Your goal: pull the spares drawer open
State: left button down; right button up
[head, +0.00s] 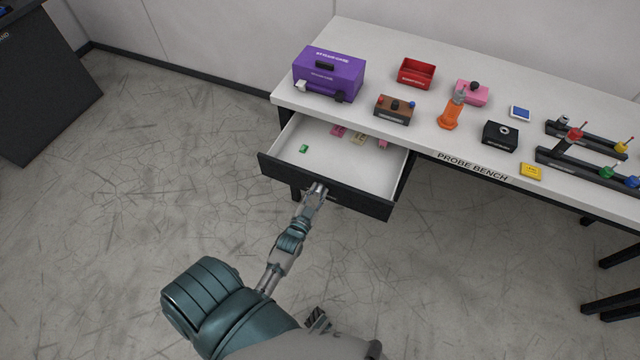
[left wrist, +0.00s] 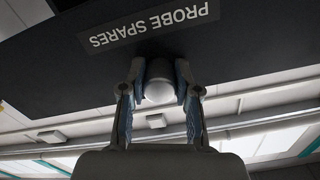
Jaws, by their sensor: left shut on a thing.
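The spares drawer (head: 335,187) stands pulled out from under the bench top, its dark front facing me. In the left wrist view the dark drawer front (left wrist: 250,40) carries the label "PROBE SPARES" and a round pale knob (left wrist: 159,90). My left gripper (head: 316,189) is at the middle of the drawer front. In the left wrist view its two fingers (left wrist: 160,92) are closed around the knob, one on each side. Inside the drawer lie a small green piece (head: 304,148) and some pink and tan pieces. My right gripper cannot be made out.
The white bench (head: 440,60) marked "PROBE BENCH" holds a purple toolbox (head: 328,74), a red tray (head: 416,73), an orange tool (head: 451,113) and black racks at right. A dark cabinet (head: 45,85) stands far left. The floor before the drawer is clear.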

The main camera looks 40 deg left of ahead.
pick_arm(q)
jog(key=shift+s+d+r, duration=0.1)
jog(key=shift+s, duration=0.15)
pick_arm(e)
jog(key=shift+s+f, duration=0.15)
jog(key=shift+f, duration=0.2)
pick_arm(q)
jog(key=c, duration=0.8)
grip_release()
jog(key=shift+s+d, duration=0.1)
jog(key=shift+s, duration=0.4)
jog(key=v, duration=1.1)
